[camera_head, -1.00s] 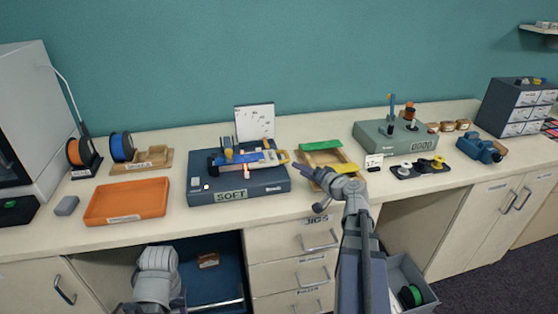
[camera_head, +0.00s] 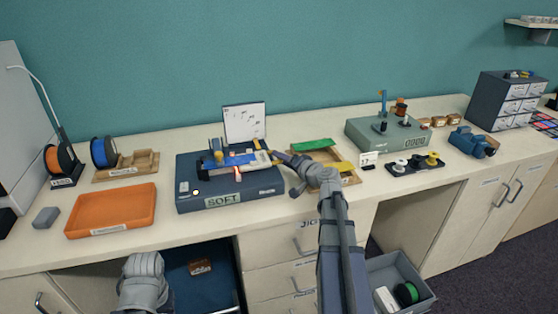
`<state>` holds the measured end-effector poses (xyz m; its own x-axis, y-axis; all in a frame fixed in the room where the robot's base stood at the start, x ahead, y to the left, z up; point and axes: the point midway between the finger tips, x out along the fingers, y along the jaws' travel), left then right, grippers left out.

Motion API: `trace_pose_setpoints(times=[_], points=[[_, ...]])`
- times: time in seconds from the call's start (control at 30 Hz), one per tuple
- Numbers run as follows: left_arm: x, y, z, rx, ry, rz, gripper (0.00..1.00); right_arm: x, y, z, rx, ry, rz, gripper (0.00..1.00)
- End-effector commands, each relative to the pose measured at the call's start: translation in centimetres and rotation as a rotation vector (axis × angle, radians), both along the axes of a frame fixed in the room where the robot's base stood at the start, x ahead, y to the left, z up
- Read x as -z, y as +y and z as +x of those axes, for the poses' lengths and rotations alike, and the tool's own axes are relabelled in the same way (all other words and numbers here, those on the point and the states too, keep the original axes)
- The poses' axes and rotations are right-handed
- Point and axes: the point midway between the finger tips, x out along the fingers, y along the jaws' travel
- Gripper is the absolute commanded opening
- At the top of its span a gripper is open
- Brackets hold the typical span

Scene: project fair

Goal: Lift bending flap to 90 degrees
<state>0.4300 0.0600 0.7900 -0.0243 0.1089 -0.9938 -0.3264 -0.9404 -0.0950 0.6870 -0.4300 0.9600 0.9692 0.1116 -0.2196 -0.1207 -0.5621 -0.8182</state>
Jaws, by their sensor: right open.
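The dark blue bending machine (camera_head: 262,185) marked SOFT stands on the bench at the centre. A blue sheet (camera_head: 242,159) lies across its top, with a small red piece in front. The pale bar that looks like the bending flap (camera_head: 258,166) lies low along the right part of the top; its exact angle is too small to tell. My right gripper (camera_head: 277,156) is open at the flap's yellow right end, which it partly hides. I cannot tell whether they touch.
An orange tray (camera_head: 112,229) is to the left. A wooden tray (camera_head: 350,181) with green and yellow pieces is close on the right, beside my right arm. A grey-green device (camera_head: 360,138) stands further right. A white card (camera_head: 244,111) stands behind the machine.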

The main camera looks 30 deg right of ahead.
Motion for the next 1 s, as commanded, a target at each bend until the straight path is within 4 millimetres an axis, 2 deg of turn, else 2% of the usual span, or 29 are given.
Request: trace_pose_setpoints(times=[0.03, 0.2, 0.5, 0.93, 1.0], points=[[0.24, 0.0, 0.0, 0.0, 0.0, 0.0, 0.5, 0.25, 0.05, 0.76, -0.002, 0.0, -0.001, 0.48], [0.39, 0.0, 0.0, 0.0, 0.0, 0.0, 0.5, 0.41, 0.17, 1.64, 0.001, 0.001, 0.0, 0.48], [0.37, 0.01, 0.0, 0.0, 0.0, 0.0, 0.5, 0.39, 0.23, 1.72, 0.001, 0.001, 0.0, 0.48], [0.38, 0.01, 0.0, 0.0, 0.0, 0.0, 0.5, 0.4, 0.22, 1.7, 0.001, 0.001, 0.0, 0.0], [0.38, 0.0, 0.0, 0.0, 0.0, 0.0, 0.5, 0.41, 0.21, 1.69, 0.0, 0.001, -0.001, 0.0]])
